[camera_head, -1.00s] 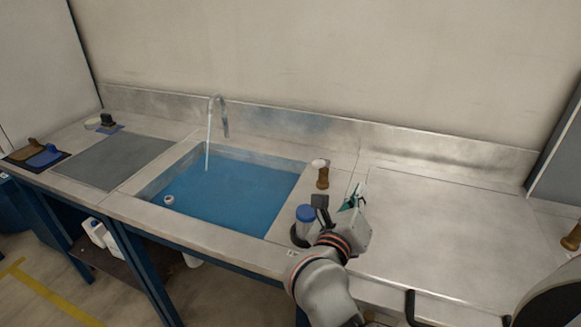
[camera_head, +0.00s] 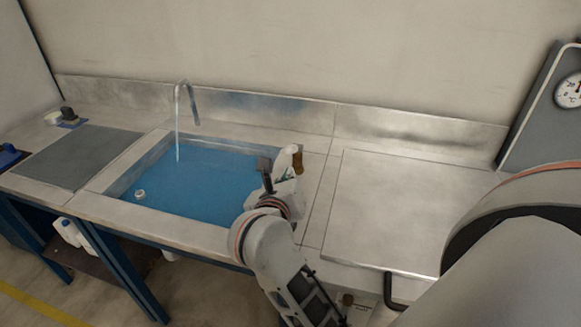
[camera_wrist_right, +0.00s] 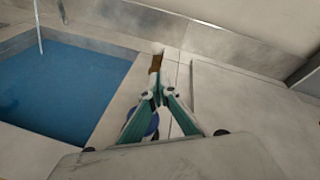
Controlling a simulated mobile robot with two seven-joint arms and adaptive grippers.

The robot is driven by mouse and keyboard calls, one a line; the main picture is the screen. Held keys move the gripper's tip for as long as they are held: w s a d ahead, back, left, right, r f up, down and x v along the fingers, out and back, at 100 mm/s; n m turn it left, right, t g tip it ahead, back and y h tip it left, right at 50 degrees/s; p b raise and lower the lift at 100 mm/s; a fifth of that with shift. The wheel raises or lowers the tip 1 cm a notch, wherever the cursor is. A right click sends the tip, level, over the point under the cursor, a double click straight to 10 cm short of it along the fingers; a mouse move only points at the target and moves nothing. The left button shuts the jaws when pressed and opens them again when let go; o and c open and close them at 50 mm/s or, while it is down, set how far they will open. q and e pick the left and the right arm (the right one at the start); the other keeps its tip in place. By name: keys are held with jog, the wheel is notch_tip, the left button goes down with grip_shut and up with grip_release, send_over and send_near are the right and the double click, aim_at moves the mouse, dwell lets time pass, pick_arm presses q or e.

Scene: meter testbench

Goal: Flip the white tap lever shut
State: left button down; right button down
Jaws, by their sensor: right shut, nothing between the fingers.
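The brown tap body (camera_head: 298,163) stands on the counter just right of the sink, partly behind my right gripper (camera_head: 287,154). It also shows in the right wrist view (camera_wrist_right: 156,62), just beyond the fingertips. The white lever on it cannot be told apart from my pale fingertips in the head view. My right gripper (camera_wrist_right: 158,91) is shut and empty, its tips close to the tap; I cannot tell whether they touch it. The curved spout (camera_head: 186,90) stands behind the sink, with a thin stream of water falling from it. My left gripper is not in view.
The sink (camera_head: 190,180) holds blue water and a small white ring (camera_head: 140,195). A blue-capped jar (camera_wrist_right: 153,124) stands partly behind my fingers. The steel counter (camera_head: 400,200) to the right is clear. A gauge panel (camera_head: 545,110) stands at the far right.

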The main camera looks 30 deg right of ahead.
aim_at(294, 149)
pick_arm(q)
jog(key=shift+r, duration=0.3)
pick_arm(e)
jog(key=x, duration=0.9)
jog(key=shift+w+d, duration=0.15)
jog(key=shift+d, duration=0.05)
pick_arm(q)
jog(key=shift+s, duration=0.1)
pick_arm(e)
jog(key=shift+w, duration=0.15)
